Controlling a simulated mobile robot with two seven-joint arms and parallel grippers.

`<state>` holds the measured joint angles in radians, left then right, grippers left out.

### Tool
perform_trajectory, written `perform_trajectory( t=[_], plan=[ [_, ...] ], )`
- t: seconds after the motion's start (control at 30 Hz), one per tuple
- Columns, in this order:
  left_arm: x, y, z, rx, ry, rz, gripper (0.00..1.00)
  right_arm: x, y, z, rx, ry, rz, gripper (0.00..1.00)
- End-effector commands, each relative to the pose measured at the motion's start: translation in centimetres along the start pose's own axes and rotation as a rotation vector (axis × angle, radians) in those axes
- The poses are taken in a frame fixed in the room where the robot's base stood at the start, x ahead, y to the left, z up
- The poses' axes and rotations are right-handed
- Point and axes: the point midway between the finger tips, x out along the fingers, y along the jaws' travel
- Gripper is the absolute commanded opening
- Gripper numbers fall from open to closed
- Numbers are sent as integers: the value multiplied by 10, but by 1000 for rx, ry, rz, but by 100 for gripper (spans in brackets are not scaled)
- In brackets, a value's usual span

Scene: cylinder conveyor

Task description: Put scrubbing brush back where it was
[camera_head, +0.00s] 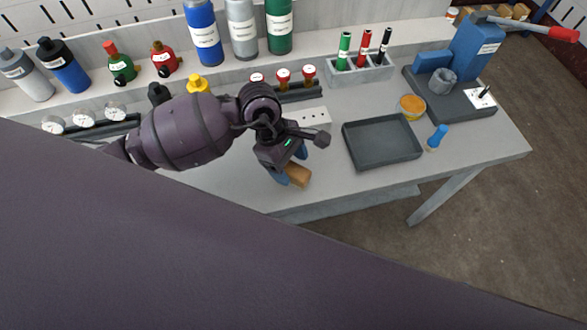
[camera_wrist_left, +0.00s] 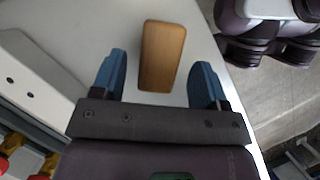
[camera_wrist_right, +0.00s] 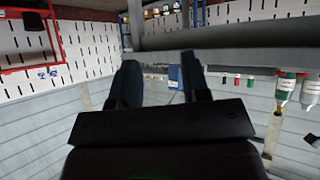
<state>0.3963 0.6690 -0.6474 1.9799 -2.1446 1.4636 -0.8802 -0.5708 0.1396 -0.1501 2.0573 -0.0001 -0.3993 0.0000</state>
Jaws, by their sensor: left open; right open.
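The scrubbing brush appears to be the brown wooden block (camera_head: 298,175) lying near the front edge of the grey workbench; no bristles show. It also shows in the left wrist view (camera_wrist_left: 162,55), beyond and between the finger lines. My left gripper (camera_head: 290,164) is open just above it, with its blue fingers (camera_wrist_left: 160,78) on either side and apart from it. My right gripper (camera_wrist_right: 158,78) is open and empty, away from the bench top; it does not show in the head view.
A dark empty tray (camera_head: 383,143) lies right of the brush, with a small blue-handled item (camera_head: 437,138) beside it. A marker rack (camera_head: 360,72), a white plate with holes (camera_head: 312,116) and a blue press (camera_head: 473,50) stand behind. Bottles (camera_head: 204,35) line the back shelf.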

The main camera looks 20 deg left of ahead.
Motion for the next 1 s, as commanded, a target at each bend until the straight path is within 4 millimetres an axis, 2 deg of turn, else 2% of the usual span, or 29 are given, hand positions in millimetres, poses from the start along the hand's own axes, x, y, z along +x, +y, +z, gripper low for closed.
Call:
perform_trajectory(
  t=[0.03,0.1,0.4,0.6,1.0],
  plan=[
    [-14,1,0,2,4,6,68,-1,0,-3,2,4,1,43],
    [-28,1,0,3,4,7,68,-1,0,-3,2,4,1,43],
    [-77,1,0,1,2,4,68,-4,2,-4,-3,2,2,43],
    [-90,0,0,-1,0,2,68,-6,4,-2,-8,-1,3,43],
    [-92,0,0,-1,0,2,68,-6,5,-2,-12,-2,3,43]
  ],
)
